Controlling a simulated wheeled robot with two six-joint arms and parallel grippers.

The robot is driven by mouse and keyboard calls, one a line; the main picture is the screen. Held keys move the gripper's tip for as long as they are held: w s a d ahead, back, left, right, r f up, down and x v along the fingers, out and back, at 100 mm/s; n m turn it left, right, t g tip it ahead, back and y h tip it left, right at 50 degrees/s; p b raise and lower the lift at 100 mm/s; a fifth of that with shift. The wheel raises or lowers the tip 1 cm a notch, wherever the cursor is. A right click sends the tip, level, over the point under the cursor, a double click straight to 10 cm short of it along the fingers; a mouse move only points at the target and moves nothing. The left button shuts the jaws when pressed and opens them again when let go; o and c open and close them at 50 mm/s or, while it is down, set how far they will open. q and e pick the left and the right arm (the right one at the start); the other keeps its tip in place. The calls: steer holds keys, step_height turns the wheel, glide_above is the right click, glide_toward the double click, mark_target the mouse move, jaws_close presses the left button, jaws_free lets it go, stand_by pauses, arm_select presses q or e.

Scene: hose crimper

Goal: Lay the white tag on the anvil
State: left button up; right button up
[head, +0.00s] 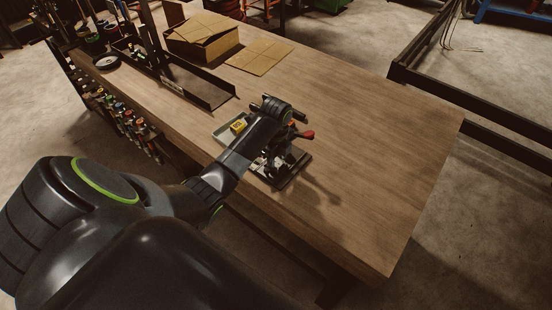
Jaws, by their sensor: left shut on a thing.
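My left arm reaches in from the lower left over the wooden table. My left gripper (273,160) is low over the hose crimper (290,178), a small machine on a dark base plate with red-tipped levers (305,135). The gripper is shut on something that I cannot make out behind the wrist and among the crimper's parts. I cannot pick out the white tag. The anvil is also not clearly visible, as my arm covers much of the crimper. My right gripper is not in view.
A small yellow block (238,126) sits on a pale plate left of my wrist. A long dark tray (205,92) and an open cardboard box (203,42) stand farther back, with flat cardboard (260,56) beside them. The table's right half (390,150) is clear.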

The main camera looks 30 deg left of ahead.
arm_select(q)
steer(key=o, duration=1)
steer(key=shift+f, duration=0.1)
steer(key=shift+w+f, duration=0.1)
